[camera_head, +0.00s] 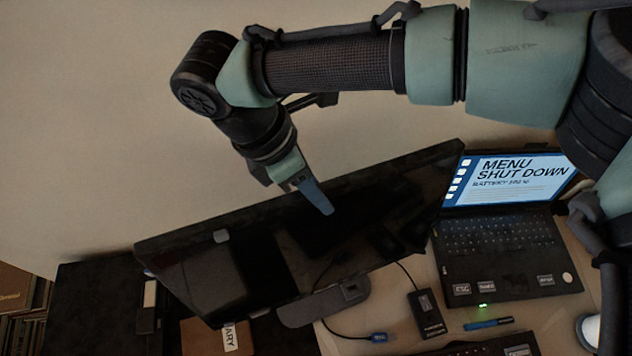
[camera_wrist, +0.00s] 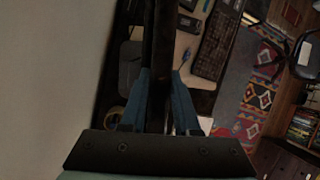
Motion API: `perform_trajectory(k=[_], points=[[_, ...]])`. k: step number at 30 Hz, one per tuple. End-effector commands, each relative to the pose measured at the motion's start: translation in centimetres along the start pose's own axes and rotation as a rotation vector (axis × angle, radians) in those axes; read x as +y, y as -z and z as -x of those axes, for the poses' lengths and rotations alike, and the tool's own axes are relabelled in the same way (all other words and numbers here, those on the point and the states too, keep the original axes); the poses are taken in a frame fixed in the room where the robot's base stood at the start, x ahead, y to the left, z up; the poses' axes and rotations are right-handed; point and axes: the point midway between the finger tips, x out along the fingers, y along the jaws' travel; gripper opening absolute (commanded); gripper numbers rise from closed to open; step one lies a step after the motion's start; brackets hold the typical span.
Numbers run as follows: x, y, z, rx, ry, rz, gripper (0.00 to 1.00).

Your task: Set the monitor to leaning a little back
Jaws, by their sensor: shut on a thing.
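The monitor (camera_head: 265,258) has a dark, wide screen and stands on its base (camera_head: 325,302) on the desk. In the head view its top edge runs up toward the right; I cannot tell exactly how far the screen tilts. My gripper (camera_head: 318,198) reaches down from above to the middle of that top edge, with one blue finger in front of the screen. The other finger is hidden behind the monitor there. In the wrist view, the monitor's thin dark edge (camera_wrist: 162,45) lies between both fingers of my gripper (camera_wrist: 162,98), which is shut on it.
An open laptop (camera_head: 500,250) with a lit screen stands close to the monitor's right side. A small black box (camera_head: 427,313), a blue pen (camera_head: 488,324) and cables lie in front. The pale wall (camera_head: 90,130) is behind. A dark keyboard (camera_wrist: 218,45) shows in the wrist view.

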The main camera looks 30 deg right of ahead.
Motion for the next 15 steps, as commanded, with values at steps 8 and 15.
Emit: perform_trajectory(k=[8,15], points=[[0.05,0.01,0.06,0.002,-0.001,-0.002,0.51],[0.04,0.00,0.03,0.001,0.000,-0.001,0.60]])
